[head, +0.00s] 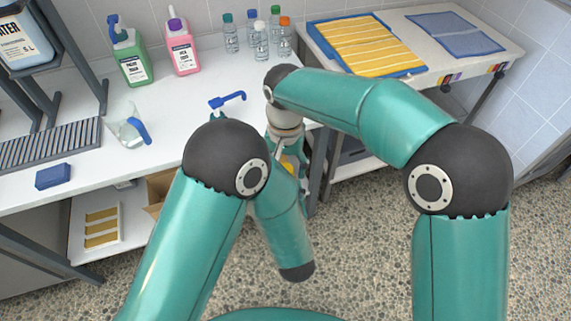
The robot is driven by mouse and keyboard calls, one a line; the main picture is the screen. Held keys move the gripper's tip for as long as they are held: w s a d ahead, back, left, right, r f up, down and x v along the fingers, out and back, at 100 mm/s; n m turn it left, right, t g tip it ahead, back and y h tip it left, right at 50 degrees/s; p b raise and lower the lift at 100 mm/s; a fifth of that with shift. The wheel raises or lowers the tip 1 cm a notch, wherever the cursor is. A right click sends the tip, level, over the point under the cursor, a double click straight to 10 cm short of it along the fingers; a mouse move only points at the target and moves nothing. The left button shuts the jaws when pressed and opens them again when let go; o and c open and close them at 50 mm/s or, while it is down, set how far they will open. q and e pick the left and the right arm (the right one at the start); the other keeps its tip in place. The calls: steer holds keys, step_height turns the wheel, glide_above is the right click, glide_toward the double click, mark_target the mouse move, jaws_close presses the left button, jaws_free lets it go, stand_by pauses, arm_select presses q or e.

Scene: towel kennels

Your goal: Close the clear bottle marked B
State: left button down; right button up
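I cannot read a B on any bottle. A clear bottle (126,131) with a blue part (140,131) at its right side is on the white worktop at the left. A blue trigger-shaped spray head (229,100) shows just above my left elbow; what is under it is mostly hidden. My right gripper (286,150) points down by the worktop's right end, partly covered by my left arm; its fingers are not clear.
A green jug (131,58), a pink jug (182,50) and several small capped clear bottles (261,40) stand at the back. A blue block (53,176) lies at the front left, near a dark rack (50,145).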

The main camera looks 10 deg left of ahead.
step_height(320, 180, up, 12)
stand_by(0.6)
steer(key=shift+w+f, duration=0.1)
steer(key=w+d+f+t+y, duration=0.2)
steer(key=w+d+f, duration=0.1)
steer(key=f, duration=0.9)
steer(key=w+d+f+t+y, duration=0.2)
steer(key=d+f, duration=0.1)
steer(key=f, duration=0.9)
steer(key=s+d+f+g, duration=0.1)
steer(key=s+d+f, duration=0.2)
steer(key=s+f, duration=0.2)
steer(key=s+d+f+g, duration=0.1)
steer(key=s+d+f, duration=0.3)
steer(key=s, duration=0.6)
steer(key=s+d+f+g, duration=0.1)
steer(key=s+d+f, duration=0.3)
steer(key=s, duration=0.4)
steer(key=shift+s+f+m, duration=0.3)
steer(key=shift+f+m, duration=0.1)
steer(key=shift+f, duration=0.45)
